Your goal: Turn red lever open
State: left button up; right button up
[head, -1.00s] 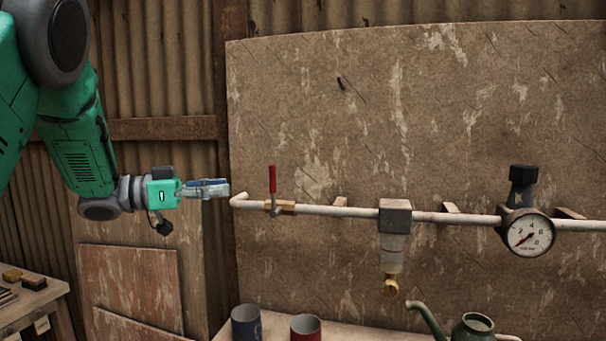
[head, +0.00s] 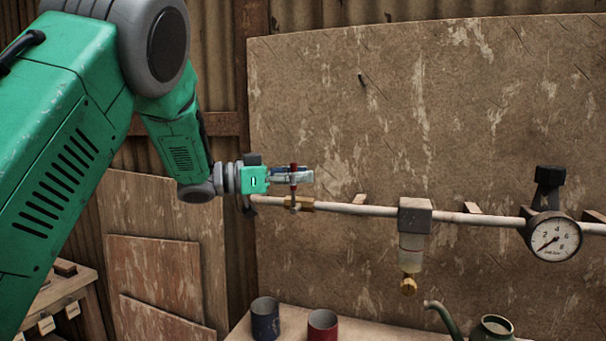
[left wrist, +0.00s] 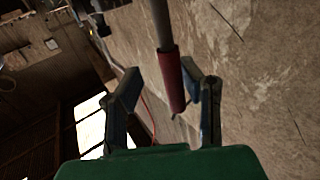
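The red lever (head: 293,182) stands upright on a brass valve (head: 305,203) at the left part of the pale pipe (head: 355,209). My left gripper (head: 303,176) is level with the lever, its fingers reaching to the right across it. In the left wrist view, the lever's red sleeve (left wrist: 172,82) lies between the two spread fingers of my left gripper (left wrist: 161,70), nearer the right finger. The gripper is open. I cannot tell whether that finger touches the lever. My right gripper is not in view.
A worn board (head: 460,110) stands behind the pipe. Farther right on the pipe are a grey filter block (head: 414,216) and a gauge (head: 553,238). A blue cup (head: 265,320), a red cup (head: 323,326) and a green can (head: 495,328) stand below.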

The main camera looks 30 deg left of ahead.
pick_arm(q)
jog(key=a, duration=0.1)
jog(key=a+f, duration=0.1)
jog(key=a, duration=0.1)
jog(key=shift+a, duration=0.45)
jog(key=c, duration=0.5)
jog(key=shift+s+d+r, duration=0.2)
jog(key=shift+d, duration=0.05)
grip_shut()
jog(key=shift+w+d+r, duration=0.1)
jog(key=shift+d, duration=0.4)
jog(key=shift+w+d+r, duration=0.1)
jog(key=shift+d, duration=0.4)
jog(key=shift+w+a+f, duration=0.15)
jog(key=shift+w+a, duration=0.05)
jog(key=shift+w, duration=0.05)
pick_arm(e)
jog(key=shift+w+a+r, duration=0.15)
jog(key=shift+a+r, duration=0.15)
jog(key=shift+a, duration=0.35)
pick_arm(q)
jog(key=shift+d, duration=0.15)
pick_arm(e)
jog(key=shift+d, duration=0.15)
